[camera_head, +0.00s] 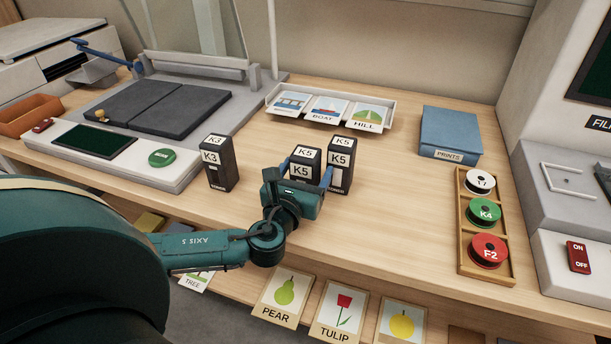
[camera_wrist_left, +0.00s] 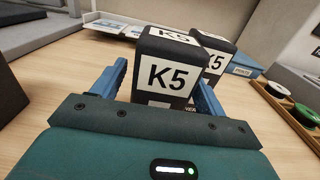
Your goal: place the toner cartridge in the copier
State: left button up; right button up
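Two dark box-shaped toner cartridges labelled K5 stand upright side by side on the wooden table, the left K5 cartridge (camera_head: 303,158) and the right K5 cartridge (camera_head: 342,158). A similar K3 cartridge (camera_head: 217,165) stands apart to their left. My left gripper (camera_head: 306,170) is open, with its blue fingers on either side of the left K5 cartridge. In the left wrist view, this cartridge (camera_wrist_left: 167,72) is between the fingers, with a gap at the left finger; contact at the right finger is unclear. A white machine (camera_head: 50,55) at the far left may be the copier. My right gripper is out of view.
A scanner bed (camera_head: 155,108) with a control panel lies left. A picture-card tray (camera_head: 330,105), a blue PRINTS box (camera_head: 450,135) and a wooden spool rack (camera_head: 510,268) stand behind and right. A FILM machine borders the right. Picture cards hang below the front edge.

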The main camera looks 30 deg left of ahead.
pick_arm(q)
jog(key=shift+r, duration=0.1)
jog(key=c, duration=1.3)
